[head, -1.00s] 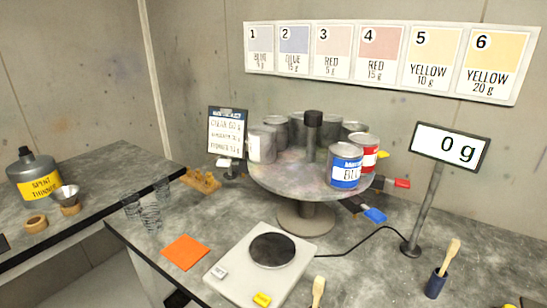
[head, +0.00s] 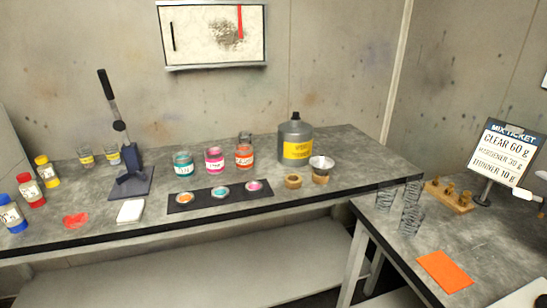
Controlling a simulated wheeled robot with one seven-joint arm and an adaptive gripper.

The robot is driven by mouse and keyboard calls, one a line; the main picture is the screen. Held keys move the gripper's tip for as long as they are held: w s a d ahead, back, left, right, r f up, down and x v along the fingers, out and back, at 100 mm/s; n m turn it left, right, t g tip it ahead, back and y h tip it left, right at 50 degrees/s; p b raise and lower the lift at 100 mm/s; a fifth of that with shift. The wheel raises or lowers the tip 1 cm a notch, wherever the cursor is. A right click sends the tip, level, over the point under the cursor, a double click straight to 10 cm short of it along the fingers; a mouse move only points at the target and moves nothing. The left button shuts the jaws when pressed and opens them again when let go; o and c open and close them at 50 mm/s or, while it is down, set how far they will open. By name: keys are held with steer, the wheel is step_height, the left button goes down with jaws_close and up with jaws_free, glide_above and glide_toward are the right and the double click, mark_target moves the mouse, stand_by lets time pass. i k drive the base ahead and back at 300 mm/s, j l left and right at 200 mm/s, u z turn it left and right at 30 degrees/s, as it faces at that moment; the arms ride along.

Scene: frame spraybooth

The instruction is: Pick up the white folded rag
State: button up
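A small white folded rag (head: 131,211) lies flat near the front edge of the left bench, in front of a dark blue lever press (head: 128,170). A flat red piece (head: 76,221) lies to its left. A dark strip with colored lids (head: 220,195) lies to its right. Nothing covers the rag. My gripper is not in view.
The left bench (head: 300,202) also holds blue, red and yellow bottles (head: 31,190), paint jars (head: 214,160) and a grey thinner can (head: 295,141).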

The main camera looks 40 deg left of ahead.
mark_target(131, 212)
steer(key=j+u, duration=0.1)
steer(key=u, duration=2.05)
steer(key=i+j+z, duration=0.15)
steer(key=i+j, duration=0.15)
steer(key=i, duration=0.25)
steer(key=i+j+z, duration=0.1)
steer(key=i+j, duration=0.3)
steer(key=i, duration=0.15)
